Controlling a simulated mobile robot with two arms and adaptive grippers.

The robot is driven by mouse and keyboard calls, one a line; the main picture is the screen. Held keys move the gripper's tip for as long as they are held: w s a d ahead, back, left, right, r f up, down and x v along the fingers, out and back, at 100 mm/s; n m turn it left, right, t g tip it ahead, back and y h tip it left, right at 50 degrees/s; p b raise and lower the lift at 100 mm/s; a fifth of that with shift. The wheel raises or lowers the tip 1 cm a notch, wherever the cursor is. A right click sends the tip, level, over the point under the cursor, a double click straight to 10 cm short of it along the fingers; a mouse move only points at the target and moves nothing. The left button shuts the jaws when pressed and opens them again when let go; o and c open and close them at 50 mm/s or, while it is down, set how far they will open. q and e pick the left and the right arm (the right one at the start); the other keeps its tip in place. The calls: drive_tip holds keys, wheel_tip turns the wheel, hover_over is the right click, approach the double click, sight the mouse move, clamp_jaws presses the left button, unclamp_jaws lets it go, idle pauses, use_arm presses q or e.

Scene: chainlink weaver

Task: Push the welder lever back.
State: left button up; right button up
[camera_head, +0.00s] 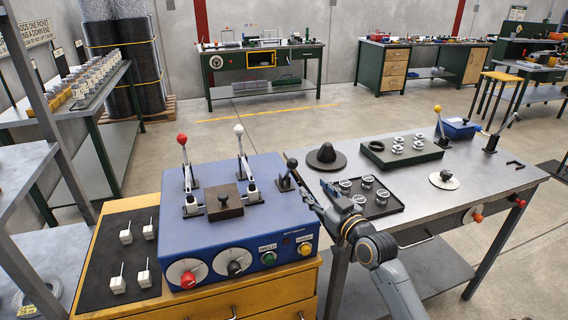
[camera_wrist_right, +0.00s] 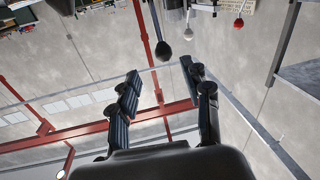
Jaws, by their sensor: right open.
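The blue welder box (camera_head: 235,215) stands on a yellow cabinet. It bears a red-knobbed lever (camera_head: 185,165), a white-knobbed lever (camera_head: 243,160) and, at its right end, a black-knobbed lever (camera_head: 288,176). The task does not say which is the welder lever; the black one is nearest my right gripper (camera_head: 315,193). That gripper is open and empty, just right of the black lever, apart from its knob. In the right wrist view, my right gripper's fingers (camera_wrist_right: 164,84) are spread, with the black knob (camera_wrist_right: 163,51) beyond them. My left gripper is not in view.
A black tray with small round parts (camera_head: 390,208) lies on the grey table right of my gripper, near a dark cone (camera_head: 327,156). A black mat with white pieces (camera_head: 95,270) lies left of the welder. Green and yellow buttons sit on its front.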

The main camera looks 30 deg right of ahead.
sight(291, 165)
drive_tip(key=w, duration=0.4)
drive_tip(key=w+p, duration=0.1)
drive_tip(key=w, duration=0.4)
drive_tip(key=w+d, duration=0.1)
drive_tip(key=w, duration=0.3)
drive_tip(key=shift+w+f+p, duration=0.1)
drive_tip(key=shift+w+p, duration=0.25)
drive_tip(key=shift+p, duration=0.05)
drive_tip(key=shift+c, duration=0.2)
clamp_jaws()
